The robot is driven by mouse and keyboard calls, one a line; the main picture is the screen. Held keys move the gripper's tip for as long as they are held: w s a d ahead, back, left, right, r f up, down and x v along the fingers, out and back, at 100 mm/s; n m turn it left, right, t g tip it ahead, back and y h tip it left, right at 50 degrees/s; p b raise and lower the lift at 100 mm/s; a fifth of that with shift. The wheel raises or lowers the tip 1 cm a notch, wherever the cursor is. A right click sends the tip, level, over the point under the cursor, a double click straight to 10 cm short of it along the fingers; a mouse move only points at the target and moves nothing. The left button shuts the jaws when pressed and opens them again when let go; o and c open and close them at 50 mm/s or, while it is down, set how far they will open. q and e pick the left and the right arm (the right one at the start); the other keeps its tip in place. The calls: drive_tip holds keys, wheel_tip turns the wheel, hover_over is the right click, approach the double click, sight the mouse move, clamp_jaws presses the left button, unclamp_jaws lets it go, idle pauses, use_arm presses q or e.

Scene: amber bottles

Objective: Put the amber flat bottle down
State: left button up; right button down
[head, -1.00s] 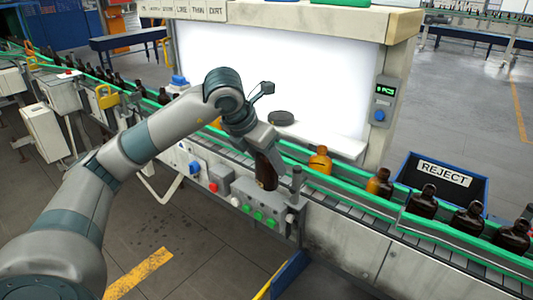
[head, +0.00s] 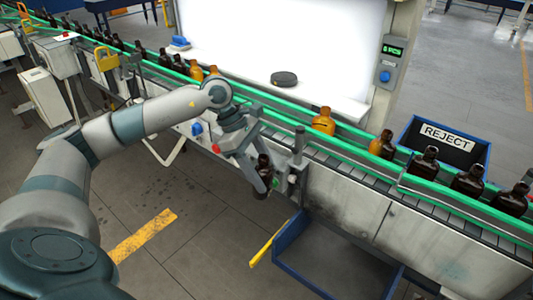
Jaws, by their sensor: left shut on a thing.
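The amber flat bottle (head: 264,185), dark brown, is in my left gripper (head: 264,172) in the head view. The gripper is shut on it and its fingers hide part of it. The bottle looks roughly upright, in the air on the near side of the conveyor. It is above and a little left of an open blue bin (head: 303,285) low beside the conveyor. My right gripper is not in view.
The green-railed conveyor (head: 345,165) carries an orange-amber bottle (head: 323,122) and several dark bottles (head: 467,182). A REJECT tray (head: 446,137) stands behind it at the right. A dark round disc (head: 284,79) lies before the bright panel.

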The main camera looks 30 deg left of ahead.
use_arm(q)
drive_tip(key=s+d+f+m+g+y, duration=0.1)
drive_tip(key=s+f+m+g+y, duration=0.2)
drive_tip(key=s+f+m+g, duration=0.75)
drive_tip(key=d+f+m+t+y, duration=0.2)
drive_tip(key=d+f+m+t, duration=0.1)
drive_tip(key=d+m, duration=0.7)
drive_tip(key=d, duration=0.2)
drive_tip(key=shift+s+d+f, duration=0.15)
drive_tip(key=shift+s+d, duration=0.25)
drive_tip(key=shift+a, duration=0.1)
